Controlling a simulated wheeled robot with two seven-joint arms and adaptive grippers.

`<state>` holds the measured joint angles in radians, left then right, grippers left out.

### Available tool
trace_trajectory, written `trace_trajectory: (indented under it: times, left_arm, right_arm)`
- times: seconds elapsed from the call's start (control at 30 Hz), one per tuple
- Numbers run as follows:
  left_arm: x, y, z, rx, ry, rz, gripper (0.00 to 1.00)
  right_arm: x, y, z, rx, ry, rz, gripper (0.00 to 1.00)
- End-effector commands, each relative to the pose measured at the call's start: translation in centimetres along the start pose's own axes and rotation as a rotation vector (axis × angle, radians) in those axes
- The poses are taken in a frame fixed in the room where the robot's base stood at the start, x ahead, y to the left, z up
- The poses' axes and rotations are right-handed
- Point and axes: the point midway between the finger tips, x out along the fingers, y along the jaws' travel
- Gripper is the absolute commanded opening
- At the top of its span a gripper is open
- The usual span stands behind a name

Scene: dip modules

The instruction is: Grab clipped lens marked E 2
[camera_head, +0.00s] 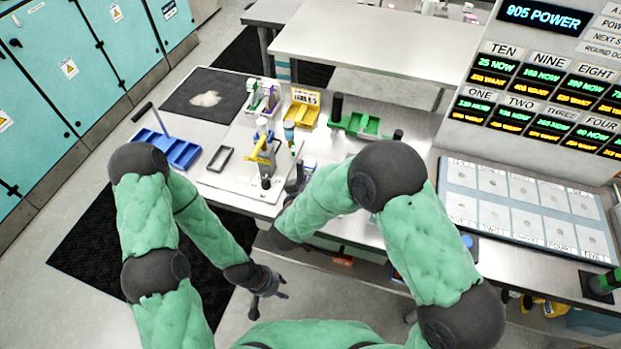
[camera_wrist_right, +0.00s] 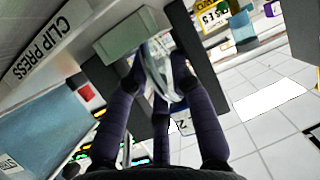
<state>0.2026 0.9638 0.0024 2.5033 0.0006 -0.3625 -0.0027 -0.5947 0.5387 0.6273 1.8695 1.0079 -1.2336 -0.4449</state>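In the right wrist view a clear, glassy lens (camera_wrist_right: 176,80) stands between the jaws of the press marked CLIP PRESS (camera_wrist_right: 122,40). The dark fingers of my right gripper (camera_wrist_right: 160,66) come up on both sides of it, their tips close to it. I cannot tell whether they press on it. A white tag (camera_wrist_right: 183,125) with a partly hidden mark, perhaps a 2, shows behind the fingers; no E is readable. In the head view my right gripper is mostly hidden by its arm. My left gripper (camera_head: 268,284) hangs open and empty before the bench, over the floor.
The bench holds a blue tray (camera_head: 172,148), a yellow bin (camera_head: 303,112), a green bin (camera_head: 358,124), a dark frame (camera_head: 220,158) and a yellow-handled device (camera_head: 264,152). A panel of pale cards (camera_head: 520,208) lies at right, below the display board (camera_head: 545,85).

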Motion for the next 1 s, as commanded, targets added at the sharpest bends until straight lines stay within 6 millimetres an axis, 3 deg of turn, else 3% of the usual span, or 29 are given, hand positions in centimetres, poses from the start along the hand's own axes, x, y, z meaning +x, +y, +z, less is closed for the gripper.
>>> trace_trajectory:
  times: [0.03,0.1,0.13,0.67,0.93,1.0]
  left_arm:
    - [0.0,0.0,0.0,0.0,0.0,0.0,0.4]
    - [0.0,0.0,0.0,0.0,0.0,0.0,0.4]
    - [0.0,0.0,0.0,0.0,0.0,0.0,0.4]
    - [-0.1,0.0,0.0,0.0,0.0,0.0,0.4]
    - [-0.9,0.3,0.0,0.0,0.0,0.0,0.4]
    - [-1.2,0.4,0.0,0.0,0.0,0.0,0.4]
  right_arm:
    - [0.0,0.0,0.0,0.0,0.0,0.0,0.21]
    - [0.0,0.0,0.0,0.0,0.0,0.0,0.01]
    - [0.0,0.0,0.0,0.0,0.0,0.0,0.0]
    - [-0.2,0.0,-0.4,0.001,0.001,0.0,0.0]
    - [-1.3,-0.1,-3.2,0.004,0.003,-0.002,0.0]
    - [-2.4,-0.2,-3.7,0.002,0.002,-0.003,0.0]
